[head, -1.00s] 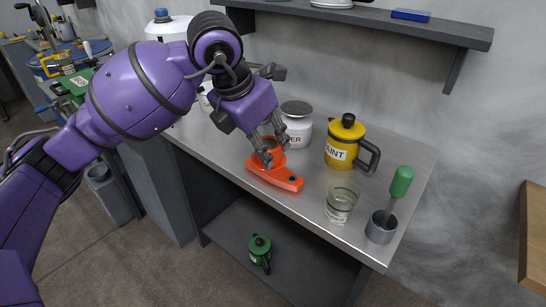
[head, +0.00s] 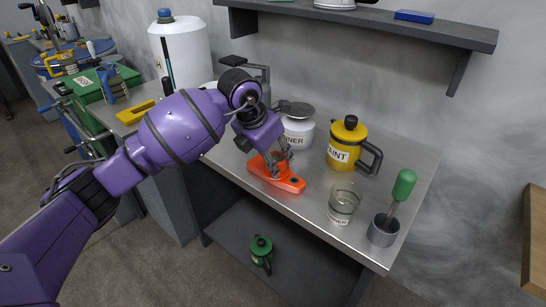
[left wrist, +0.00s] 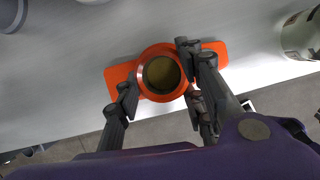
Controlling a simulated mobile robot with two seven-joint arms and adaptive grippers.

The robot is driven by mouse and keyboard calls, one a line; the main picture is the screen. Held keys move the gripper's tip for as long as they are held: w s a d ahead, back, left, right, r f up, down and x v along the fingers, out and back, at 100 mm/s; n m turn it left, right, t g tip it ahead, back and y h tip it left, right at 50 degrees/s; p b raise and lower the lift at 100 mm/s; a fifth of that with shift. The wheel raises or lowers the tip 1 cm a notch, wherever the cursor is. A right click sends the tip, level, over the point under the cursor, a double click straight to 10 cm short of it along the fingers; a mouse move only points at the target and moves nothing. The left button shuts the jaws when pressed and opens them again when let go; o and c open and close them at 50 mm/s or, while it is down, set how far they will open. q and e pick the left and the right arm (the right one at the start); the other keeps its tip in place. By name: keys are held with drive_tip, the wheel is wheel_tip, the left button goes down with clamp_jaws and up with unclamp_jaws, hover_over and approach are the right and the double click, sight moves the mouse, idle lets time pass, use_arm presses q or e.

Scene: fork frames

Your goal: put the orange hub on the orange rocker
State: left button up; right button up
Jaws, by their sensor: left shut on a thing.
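The orange rocker (head: 291,184) is a flat, elongated piece lying on the metal bench top. In the left wrist view its ends (left wrist: 119,82) stick out on both sides of the hub. The orange hub (left wrist: 161,97) is a round ring with a dark opening, seen from above over the rocker's middle. My left gripper (head: 277,166) is shut on the hub, with fingers on either side of it in the left wrist view (left wrist: 160,92). The fingers partly hide the hub in the head view. I cannot tell whether hub and rocker touch. My right gripper is out of view.
Behind the gripper stands a white thinner container (head: 298,130). To the right are a yellow paint pot (head: 345,146), a glass jar (head: 342,203) and a grey cup (head: 383,231) with a green-handled tool. The bench's front edge is close to the rocker.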

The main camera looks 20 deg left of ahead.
use_arm(q)
drive_tip(key=o, duration=1.3)
drive_tip(key=shift+c, duration=0.2)
drive_tip(key=shift+r, duration=0.15)
drive_tip(key=shift+s+r, duration=0.1)
drive_tip(key=shift+r, duration=0.3)
drive_tip(key=v, duration=1.1)
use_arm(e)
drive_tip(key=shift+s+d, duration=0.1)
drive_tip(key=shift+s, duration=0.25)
use_arm(q)
drive_tip(key=shift+s, duration=0.15)
